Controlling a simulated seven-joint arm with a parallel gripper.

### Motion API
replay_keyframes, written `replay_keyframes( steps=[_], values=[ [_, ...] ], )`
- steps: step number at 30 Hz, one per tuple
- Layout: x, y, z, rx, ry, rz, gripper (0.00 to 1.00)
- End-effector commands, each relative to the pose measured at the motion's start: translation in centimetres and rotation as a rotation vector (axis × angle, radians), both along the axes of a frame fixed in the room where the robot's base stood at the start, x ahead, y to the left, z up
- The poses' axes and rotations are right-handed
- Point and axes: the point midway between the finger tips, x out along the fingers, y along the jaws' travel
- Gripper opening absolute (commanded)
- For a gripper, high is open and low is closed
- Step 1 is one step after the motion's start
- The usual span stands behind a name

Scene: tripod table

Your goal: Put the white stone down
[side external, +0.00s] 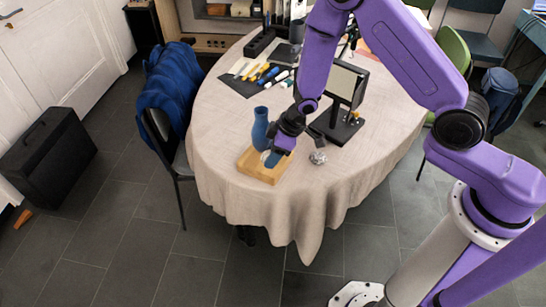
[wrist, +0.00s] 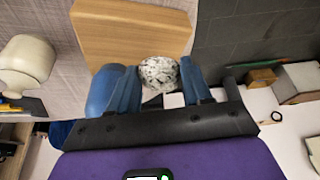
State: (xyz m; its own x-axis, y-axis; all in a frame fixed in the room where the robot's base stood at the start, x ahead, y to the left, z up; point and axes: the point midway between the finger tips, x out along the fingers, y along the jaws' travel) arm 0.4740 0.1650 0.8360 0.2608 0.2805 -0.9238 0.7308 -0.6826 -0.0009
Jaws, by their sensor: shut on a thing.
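My gripper (side external: 273,157) is low over the near side of the table. Its blue fingers, also in the wrist view (wrist: 163,85), are shut on a white stone (wrist: 159,72) with dark specks. In the side view only a small pale patch shows at the fingertips. A wooden board (side external: 256,171) lies under and beside the fingertips; it also shows in the wrist view (wrist: 130,35), where the stone overlaps its edge. I cannot tell whether the stone touches the board.
A blue vase (side external: 260,127) stands close to my gripper at the board. A grey crumpled lump (side external: 318,157) lies to the right on the cloth (side external: 225,125). A black stand with a screen (side external: 344,88) is behind it. Pens lie on a dark mat (side external: 233,84).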

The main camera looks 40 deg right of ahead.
Motion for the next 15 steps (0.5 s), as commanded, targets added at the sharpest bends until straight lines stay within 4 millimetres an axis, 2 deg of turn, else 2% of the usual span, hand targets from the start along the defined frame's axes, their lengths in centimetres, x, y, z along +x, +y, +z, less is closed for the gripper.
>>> replay_keyframes(
  steps=[3,6,15],
  values=[
    [0.0,0.0,-1.4,-0.001,0.002,-0.002,0.16],
    [0.0,0.0,-1.9,-0.001,-0.001,0.000,0.16],
    [0.0,0.0,-2.0,0.000,-0.001,-0.001,0.16]
  ],
)
